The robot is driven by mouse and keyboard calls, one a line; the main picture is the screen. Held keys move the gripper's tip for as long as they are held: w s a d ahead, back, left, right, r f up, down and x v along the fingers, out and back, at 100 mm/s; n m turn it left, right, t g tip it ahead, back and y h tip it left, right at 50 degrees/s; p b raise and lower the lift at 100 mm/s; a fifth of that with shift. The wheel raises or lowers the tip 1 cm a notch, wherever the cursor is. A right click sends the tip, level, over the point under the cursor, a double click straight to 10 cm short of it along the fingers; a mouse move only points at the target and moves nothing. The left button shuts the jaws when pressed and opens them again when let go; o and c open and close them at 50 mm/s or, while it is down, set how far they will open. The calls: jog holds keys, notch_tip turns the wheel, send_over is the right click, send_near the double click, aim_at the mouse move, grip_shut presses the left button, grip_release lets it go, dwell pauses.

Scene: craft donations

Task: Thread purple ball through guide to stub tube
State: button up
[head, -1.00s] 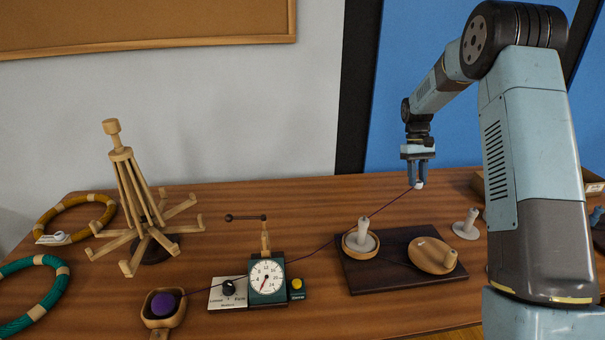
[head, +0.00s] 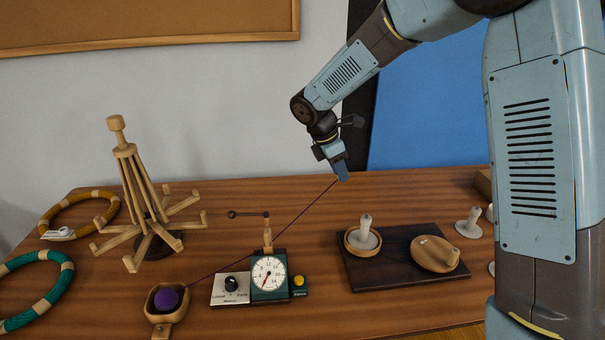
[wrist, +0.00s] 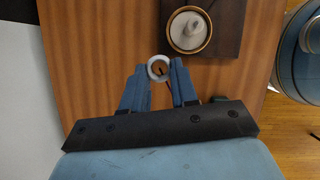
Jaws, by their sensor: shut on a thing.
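The purple ball (head: 166,299) sits in a wooden cup with a handle at front left. Its thin purple yarn runs up and right to my gripper (head: 341,178), raised over the back of the table. In the wrist view my gripper (wrist: 160,72) is shut on a small white ring (wrist: 159,59), with purple yarn beside it. A dark rod with a small eye (head: 232,214), perhaps the guide, sticks out left of a wooden post. I cannot tell whether the yarn passes through it. A pale stub tube (head: 365,226) stands in a round wooden dish, also in the wrist view (wrist: 190,27).
A dial counter (head: 268,275) and a knob box (head: 231,289) stand at front centre. A dark board (head: 395,276) carries the dish and a wooden disc (head: 433,254). A wooden swift (head: 135,200) and coiled hanks are left. The table's back middle is clear.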

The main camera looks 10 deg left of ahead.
jog(key=s+a+r+n+t+y, duration=0.2)
jog(key=s+a+n, duration=0.4)
jog(key=s+a, duration=0.1)
send_near(367, 215)
jog(key=shift+n, duration=0.4)
jog(key=shift+w+d+x, duration=0.1)
jog(key=shift+w+x, duration=0.1)
jog(key=shift+x, duration=1.1)
jog(key=shift+w+d+x, duration=0.1)
jog(key=shift+w+x, duration=0.15)
jog(key=shift+x, duration=1)
jog(key=shift+f, duration=1.05)
dwell(0.4)
jog(key=o, duration=1.1)
